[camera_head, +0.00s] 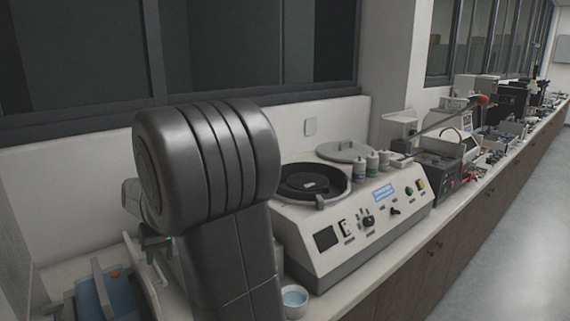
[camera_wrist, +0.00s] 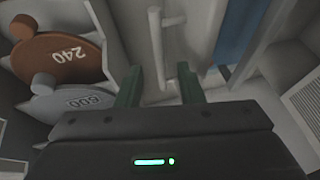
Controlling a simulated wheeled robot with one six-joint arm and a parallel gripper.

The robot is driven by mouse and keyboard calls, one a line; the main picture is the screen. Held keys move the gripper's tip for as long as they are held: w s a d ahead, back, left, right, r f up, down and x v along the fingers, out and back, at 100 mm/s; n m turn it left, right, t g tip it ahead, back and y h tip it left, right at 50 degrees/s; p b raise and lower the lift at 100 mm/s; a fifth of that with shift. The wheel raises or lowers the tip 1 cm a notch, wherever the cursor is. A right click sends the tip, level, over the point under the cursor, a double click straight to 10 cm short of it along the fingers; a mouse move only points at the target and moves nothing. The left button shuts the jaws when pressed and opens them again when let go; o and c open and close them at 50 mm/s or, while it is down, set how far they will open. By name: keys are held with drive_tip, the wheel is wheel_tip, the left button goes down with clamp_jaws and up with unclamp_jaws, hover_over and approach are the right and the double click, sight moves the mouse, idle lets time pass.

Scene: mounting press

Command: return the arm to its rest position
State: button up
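My gripper (camera_wrist: 159,84) shows in the wrist view with its two green fingers apart and nothing held between them. A pale T-shaped handle (camera_wrist: 157,50) lies beyond the fingertips, in line with the gap; I cannot tell how far off it is. In the head view, my dark grey arm (camera_head: 208,160) stands large in the left foreground, bent at a thick ribbed joint. It hides most of the gripper and part of the bench behind it.
A brown disc marked 240 (camera_wrist: 62,55) and a grey disc marked 600 (camera_wrist: 75,102) are close left of the fingers. A polishing machine (camera_head: 345,235) stands right of my arm, a small bowl (camera_head: 294,299) before it. Equipment lines the bench; the floor (camera_head: 510,240) at right is clear.

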sight(157, 268)
drive_tip(key=x, duration=0.4)
drive_tip(key=shift+f, duration=0.1)
drive_tip(key=shift+a, duration=0.15)
